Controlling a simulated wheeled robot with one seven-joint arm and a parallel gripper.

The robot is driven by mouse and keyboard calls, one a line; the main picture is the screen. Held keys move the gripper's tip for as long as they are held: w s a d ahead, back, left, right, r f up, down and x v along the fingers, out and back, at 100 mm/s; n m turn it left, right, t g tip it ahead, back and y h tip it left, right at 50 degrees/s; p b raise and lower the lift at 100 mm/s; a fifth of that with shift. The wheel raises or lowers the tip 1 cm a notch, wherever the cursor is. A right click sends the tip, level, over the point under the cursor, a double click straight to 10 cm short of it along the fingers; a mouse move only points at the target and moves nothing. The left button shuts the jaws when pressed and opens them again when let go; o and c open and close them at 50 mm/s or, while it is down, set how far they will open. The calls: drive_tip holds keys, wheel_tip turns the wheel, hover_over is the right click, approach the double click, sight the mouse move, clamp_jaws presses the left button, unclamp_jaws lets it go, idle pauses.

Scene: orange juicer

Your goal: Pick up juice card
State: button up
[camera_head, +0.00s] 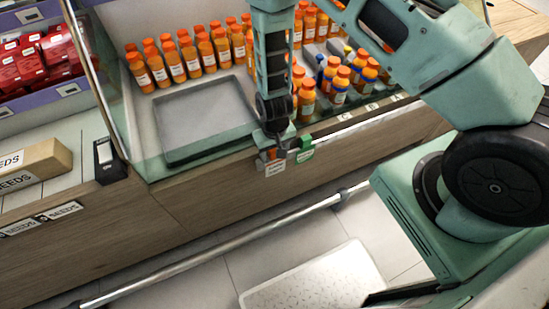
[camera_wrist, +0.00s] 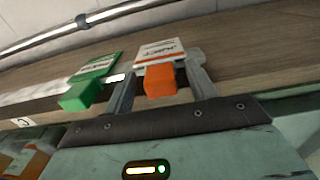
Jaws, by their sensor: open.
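The juice card is a white card with an orange stripe and an orange block at its end (camera_wrist: 162,82). In the head view it hangs at the counter's front edge (camera_head: 275,170). My gripper (camera_head: 277,150) is right above it, pointing down. In the wrist view my gripper (camera_wrist: 161,67) is open, with one finger on each side of the orange block. Gaps show between the block and the fingers. A green card (camera_wrist: 92,78) with a green block is just outside the left finger; in the head view it is right of my gripper (camera_head: 306,148).
A grey tray (camera_head: 205,118) lies on the counter behind the front edge. Several orange-capped bottles (camera_head: 177,68) stand behind it, and more stand to the right. A metal rail (camera_head: 215,248) runs low along the counter front. A box marked SEEDS (camera_head: 32,162) is at left.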

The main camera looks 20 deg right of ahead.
drive_tip(key=shift+f, duration=0.2)
drive_tip(key=c, duration=1.1)
drive_tip(key=shift+o, duration=0.2)
drive_tip(key=shift+r, duration=0.1)
wheel_tip(320, 180, up, 18)
drive_tip(key=shift+p, duration=0.35)
